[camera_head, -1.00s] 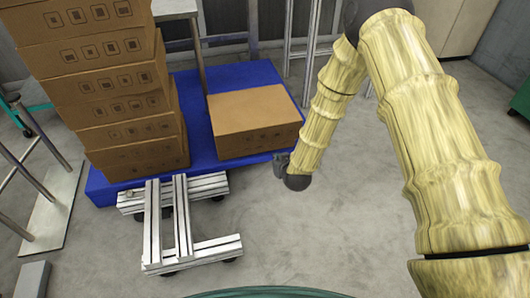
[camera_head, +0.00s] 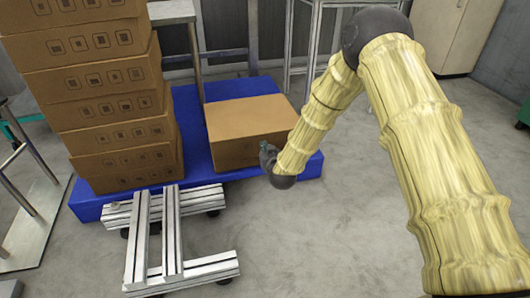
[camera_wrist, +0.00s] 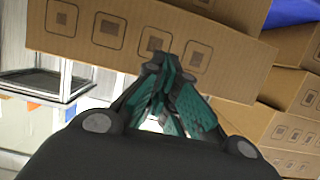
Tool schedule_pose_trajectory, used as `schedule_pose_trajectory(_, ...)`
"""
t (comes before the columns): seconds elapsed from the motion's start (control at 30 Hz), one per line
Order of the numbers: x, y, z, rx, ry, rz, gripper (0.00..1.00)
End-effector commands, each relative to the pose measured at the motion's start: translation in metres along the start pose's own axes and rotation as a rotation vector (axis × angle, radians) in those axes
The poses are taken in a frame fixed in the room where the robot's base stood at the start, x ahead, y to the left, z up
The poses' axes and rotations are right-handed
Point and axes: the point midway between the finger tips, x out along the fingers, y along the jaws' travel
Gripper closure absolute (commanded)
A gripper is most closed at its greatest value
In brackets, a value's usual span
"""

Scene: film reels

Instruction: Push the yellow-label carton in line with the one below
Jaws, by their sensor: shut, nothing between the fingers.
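No yellow label shows on any carton in these views. A tall stack of brown cartons (camera_head: 95,85) with printed dark squares stands at the left in the head view, its layers somewhat uneven and its top cut off. My gripper (camera_head: 266,153) appears in front of the right part of a lone brown carton (camera_head: 235,122). In the wrist view my gripper (camera_wrist: 158,63) has its dark, teal-padded fingers together and empty. Their tips overlap the lower edge of a near carton (camera_wrist: 125,35) with printed squares; I cannot tell whether they touch it.
The cartons stand on a blue platform (camera_head: 196,152). A silver metal-profile frame (camera_head: 172,235) lies in front of it. Metal rails and a pale cabinet (camera_head: 455,35) stand behind. Grey floor (camera_head: 330,240) is open at the front right. More cartons (camera_wrist: 295,95) show at the right in the wrist view.

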Motion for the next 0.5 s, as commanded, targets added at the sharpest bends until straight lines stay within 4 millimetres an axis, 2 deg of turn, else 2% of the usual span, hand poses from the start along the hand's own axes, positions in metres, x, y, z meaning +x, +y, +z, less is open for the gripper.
schedule_pose_trajectory(0.5, 0.018, 0.0, 0.058, 0.001, -0.001, 0.001, 1.0)
